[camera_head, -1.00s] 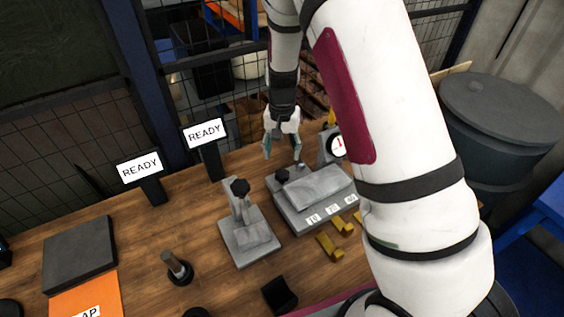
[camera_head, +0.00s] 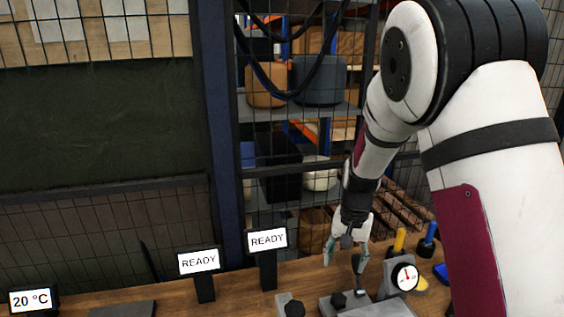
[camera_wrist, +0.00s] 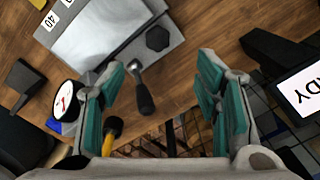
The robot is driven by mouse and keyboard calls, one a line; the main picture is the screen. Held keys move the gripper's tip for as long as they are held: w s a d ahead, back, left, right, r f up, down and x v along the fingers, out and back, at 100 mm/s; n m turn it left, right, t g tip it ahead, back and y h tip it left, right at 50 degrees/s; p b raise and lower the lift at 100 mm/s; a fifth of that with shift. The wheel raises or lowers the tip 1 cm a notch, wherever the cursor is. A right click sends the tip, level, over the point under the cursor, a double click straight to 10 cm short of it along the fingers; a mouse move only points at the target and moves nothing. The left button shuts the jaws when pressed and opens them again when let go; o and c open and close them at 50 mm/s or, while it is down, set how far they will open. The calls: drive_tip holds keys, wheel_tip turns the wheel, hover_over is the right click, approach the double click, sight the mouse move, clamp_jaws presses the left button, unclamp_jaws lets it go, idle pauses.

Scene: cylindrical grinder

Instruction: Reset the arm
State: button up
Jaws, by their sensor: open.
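My gripper (camera_head: 345,262) is open and empty, pointing down above the back edge of the wooden bench in the head view. In the wrist view its two teal-padded fingers (camera_wrist: 165,105) are spread apart with nothing between the pads. My white arm with dark red panels fills the right of the head view. A grey machine block (camera_wrist: 112,32) with a black knob (camera_wrist: 157,38) and a black-handled lever (camera_wrist: 144,95) lies beyond the fingertips; it shows partly at the bottom of the head view.
Two READY displays (camera_head: 199,261) (camera_head: 267,240) stand on the bench left of my gripper. A dial gauge (camera_head: 405,277) stands close on its right. A 20 °C display (camera_head: 32,300) is at the far left. A mesh fence (camera_head: 165,215) rises behind the bench, with shelves beyond.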

drive_tip(key=s+r+n+t+y, duration=0.1)
drive_tip(key=s+r, duration=0.4)
drive_tip(key=r, duration=0.4)
drive_tip(key=s+r+n+t, duration=0.1)
drive_tip(key=s+r+t, duration=0.1)
drive_tip(key=s+r, duration=0.5)
drive_tip(key=s+r+n+t, duration=0.1)
drive_tip(key=s+r, duration=0.2)
drive_tip(key=s, duration=0.4)
drive_tip(key=s+r+n+t+h, duration=0.1)
drive_tip(key=s+r+n, duration=0.1)
drive_tip(key=s+r, duration=0.2)
drive_tip(key=s, duration=0.3)
drive_tip(key=shift+s+d+r, duration=0.15)
drive_tip(key=shift+s, duration=0.15)
drive_tip(key=shift+c, duration=0.6)
